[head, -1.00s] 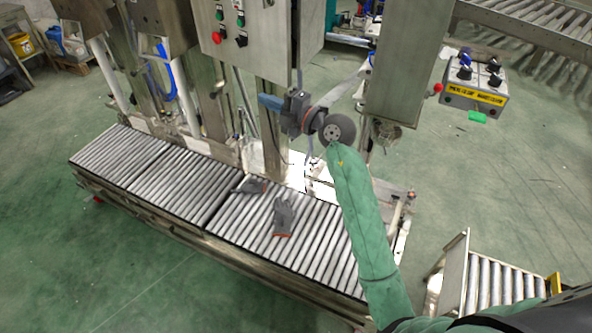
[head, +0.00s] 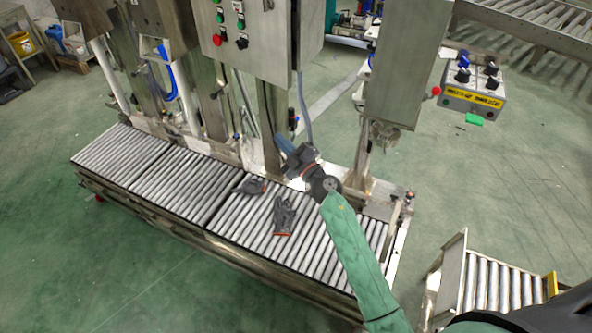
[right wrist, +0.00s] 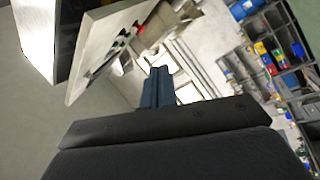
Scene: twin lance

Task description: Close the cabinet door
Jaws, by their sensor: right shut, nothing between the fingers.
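The steel control cabinet (head: 262,62) hangs at the top middle of the head view, with a red button and several knobs on its front. Its upper part is cut off, and I cannot tell from this view how far its door stands open. A pale panel with knobs and a red button (right wrist: 104,48) shows tilted in the right wrist view. My right gripper (head: 283,141) is below the cabinet, above the rollers, pointing up and left, apart from the cabinet. Its blue fingers (right wrist: 157,82) are together and empty. My left gripper is not in view.
A roller conveyor (head: 165,178) runs below, with two dark gloves (head: 284,215) on it. A tall steel box (head: 402,65) hangs right of the cabinet. A button box (head: 473,92) stands farther right. Green floor is open at the lower left.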

